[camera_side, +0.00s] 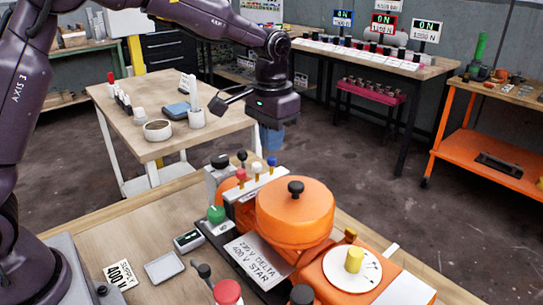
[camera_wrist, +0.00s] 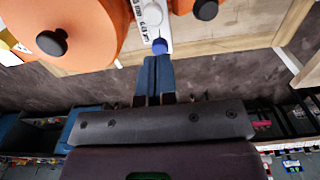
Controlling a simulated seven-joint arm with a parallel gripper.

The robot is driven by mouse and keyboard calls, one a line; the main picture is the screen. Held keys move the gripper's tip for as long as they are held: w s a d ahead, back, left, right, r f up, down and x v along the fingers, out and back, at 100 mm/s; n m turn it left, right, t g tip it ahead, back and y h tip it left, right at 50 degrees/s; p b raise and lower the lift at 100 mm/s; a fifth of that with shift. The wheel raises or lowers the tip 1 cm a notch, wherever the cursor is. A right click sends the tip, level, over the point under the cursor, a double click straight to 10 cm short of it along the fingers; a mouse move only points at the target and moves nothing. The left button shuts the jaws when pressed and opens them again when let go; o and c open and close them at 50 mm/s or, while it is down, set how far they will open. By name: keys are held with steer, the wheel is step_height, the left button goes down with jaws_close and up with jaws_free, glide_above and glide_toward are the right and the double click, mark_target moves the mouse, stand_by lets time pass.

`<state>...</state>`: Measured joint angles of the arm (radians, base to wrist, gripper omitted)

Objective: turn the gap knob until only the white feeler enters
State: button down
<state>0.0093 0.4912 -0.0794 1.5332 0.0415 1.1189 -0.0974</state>
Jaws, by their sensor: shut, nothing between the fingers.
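My gripper (camera_wrist: 154,62) is shut and empty, its blue fingers together. In the side view the wrist end (camera_side: 273,105) hangs above and behind the orange machine. A white feeler rack (camera_side: 256,184) stands behind the orange drum, with a red-topped feeler (camera_side: 241,175), a white-topped feeler (camera_side: 257,167) and a blue-topped feeler (camera_side: 272,161). In the wrist view the blue top (camera_wrist: 159,46) appears just beyond the fingertips; contact cannot be told. A yellow knob (camera_side: 353,260) sits on a round white dial (camera_side: 334,275) at front right. Which knob sets the gap cannot be told.
The orange drum (camera_side: 295,215) with a black top knob (camera_side: 295,188) stands beside the rack. A green knob (camera_side: 216,214), a red knob (camera_side: 228,291) and a small display (camera_side: 188,241) are on the bench. A side table (camera_side: 130,117) holds cups. The air around my gripper looks clear.

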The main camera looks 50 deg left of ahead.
mark_target(272, 158)
steer(key=shift+f, duration=2.2)
stand_by(4.9)
steer(key=shift+r, duration=3.6)
